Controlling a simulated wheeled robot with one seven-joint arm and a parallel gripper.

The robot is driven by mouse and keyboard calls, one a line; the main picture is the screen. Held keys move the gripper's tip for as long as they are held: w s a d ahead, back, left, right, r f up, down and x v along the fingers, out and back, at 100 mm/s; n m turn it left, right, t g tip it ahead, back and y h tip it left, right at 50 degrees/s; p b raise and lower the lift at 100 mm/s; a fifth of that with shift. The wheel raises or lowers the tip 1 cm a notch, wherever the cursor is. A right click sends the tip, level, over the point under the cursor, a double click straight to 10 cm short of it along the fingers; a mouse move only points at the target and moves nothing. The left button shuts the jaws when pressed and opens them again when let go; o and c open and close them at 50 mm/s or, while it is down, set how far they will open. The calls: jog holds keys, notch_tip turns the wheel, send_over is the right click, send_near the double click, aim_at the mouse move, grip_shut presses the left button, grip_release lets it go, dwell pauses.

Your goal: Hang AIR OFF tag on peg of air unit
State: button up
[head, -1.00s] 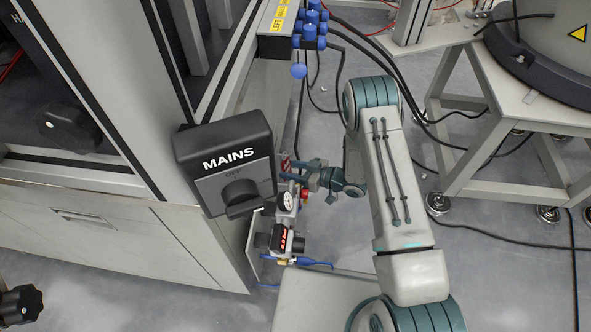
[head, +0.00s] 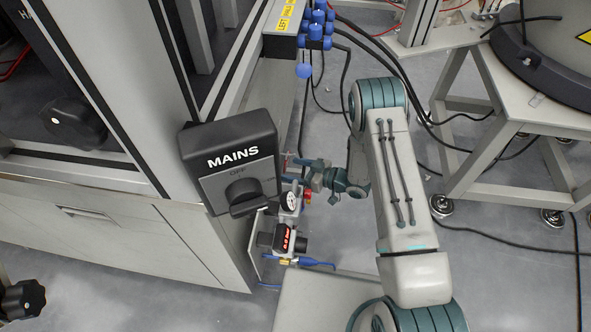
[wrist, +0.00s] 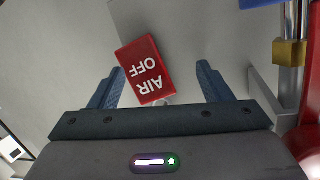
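The red AIR OFF tag (wrist: 145,70) lies tilted between my gripper's fingers in the wrist view, its white lettering upside down. My gripper (wrist: 160,78) is open, with a finger on either side of the tag. The left finger is close to the tag; the right one is clearly apart from it. A small pale round end shows at the tag's lower edge, perhaps the peg; I cannot tell whether the tag hangs on it. In the head view my gripper (head: 298,166) is just above the air unit (head: 291,202), with its gauge and red-lit display.
The black MAINS switch box (head: 232,162) on the cabinet corner is close left of my gripper. A brass padlock (wrist: 289,53) and a red rounded part (wrist: 311,140) stand at right in the wrist view. Blue valves (head: 316,28) are above; cables cross the floor.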

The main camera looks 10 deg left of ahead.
jog(key=shift+d, duration=0.1)
jog(key=p+v, duration=0.4)
jog(key=v, duration=0.9)
jog(key=shift+d, duration=0.35)
jog(key=shift+s, duration=0.15)
